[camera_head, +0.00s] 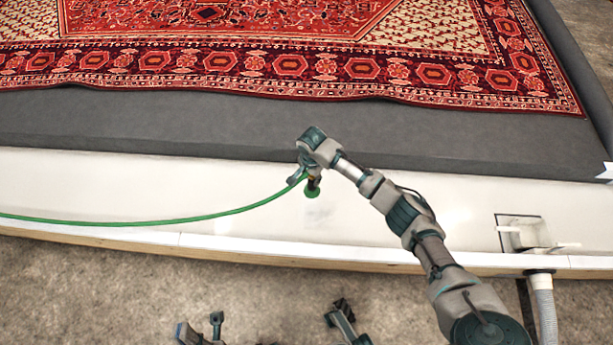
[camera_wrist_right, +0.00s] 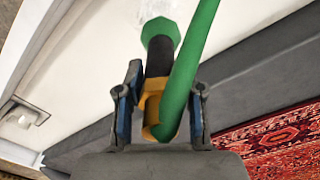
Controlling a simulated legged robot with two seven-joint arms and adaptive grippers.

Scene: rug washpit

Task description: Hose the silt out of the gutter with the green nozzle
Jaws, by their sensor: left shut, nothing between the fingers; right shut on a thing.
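The gutter (camera_head: 120,185) is a long white channel between the grey platform edge and the front lip. My right gripper (camera_head: 308,180) is shut on the green nozzle (camera_head: 313,191) and holds it over the gutter, green tip downward. In the right wrist view the nozzle (camera_wrist_right: 160,32) has a green tip, a black neck and a yellow body between the fingers. The green hose (camera_head: 150,222) runs from it to the left. A faint greyish patch (camera_head: 318,214) shows below the nozzle; I cannot tell if it is silt or water. My left gripper (camera_head: 201,328) is low at the bottom edge, shut and empty.
A red patterned rug (camera_head: 290,65) lies on the grey platform (camera_head: 200,122) behind the gutter. A drain box (camera_head: 524,233) sits at the gutter's right end, with a grey ribbed pipe (camera_head: 545,305) below it. Bare floor (camera_head: 90,300) lies in front.

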